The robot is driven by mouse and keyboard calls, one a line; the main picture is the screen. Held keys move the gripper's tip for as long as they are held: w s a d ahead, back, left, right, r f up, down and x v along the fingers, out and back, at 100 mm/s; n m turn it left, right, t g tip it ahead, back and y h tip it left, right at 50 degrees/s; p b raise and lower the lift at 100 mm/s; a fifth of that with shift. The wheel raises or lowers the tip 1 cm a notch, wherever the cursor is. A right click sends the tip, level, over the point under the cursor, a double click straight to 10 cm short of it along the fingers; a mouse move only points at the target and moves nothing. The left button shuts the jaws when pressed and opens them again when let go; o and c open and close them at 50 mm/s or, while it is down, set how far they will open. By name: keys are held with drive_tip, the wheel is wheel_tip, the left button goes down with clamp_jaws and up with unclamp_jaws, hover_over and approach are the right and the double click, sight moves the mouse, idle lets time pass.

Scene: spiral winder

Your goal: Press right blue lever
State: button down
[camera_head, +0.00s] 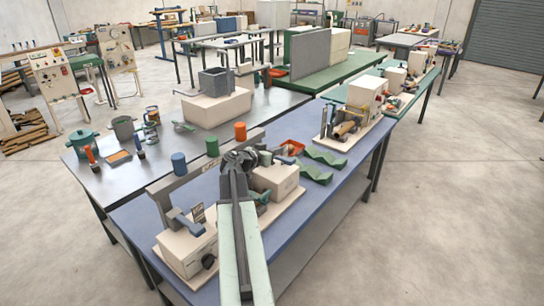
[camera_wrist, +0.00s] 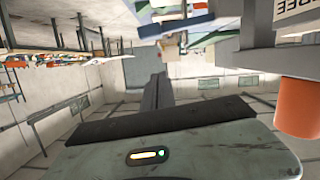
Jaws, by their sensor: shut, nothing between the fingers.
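The winder stands on a cream base board (camera_head: 165,243) on the blue table. Its left cream block (camera_head: 187,250) carries a blue-grey lever (camera_head: 186,223). A smaller blue-teal lever part (camera_head: 262,197) shows beside the right cream block (camera_head: 276,181), just right of my arm and partly hidden by it. My gripper (camera_head: 243,157) is shut and empty. It is above the winder, near the back of the right block; the picture does not show whether it touches anything.
Blue (camera_head: 179,163), green (camera_head: 212,146) and orange (camera_head: 240,131) cylinders stand along a grey bar behind the winder. The orange one is close at the right in the wrist view (camera_wrist: 298,108).

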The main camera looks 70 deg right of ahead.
sight(279, 157)
drive_tip(key=s+d+f+b, duration=0.2)
drive_tip(key=d+f+b, duration=0.2)
drive_tip(key=f, duration=0.1)
drive_tip(key=shift+b, duration=0.35)
drive_tip(key=shift+d, duration=0.1)
drive_tip(key=f+b, duration=0.1)
drive_tip(key=f+m+b, duration=0.1)
drive_tip(key=s+f+m+b, duration=0.1)
drive_tip(key=f+b, duration=0.1)
drive_tip(key=shift+a+t, duration=0.2)
drive_tip(key=shift+t, duration=0.2)
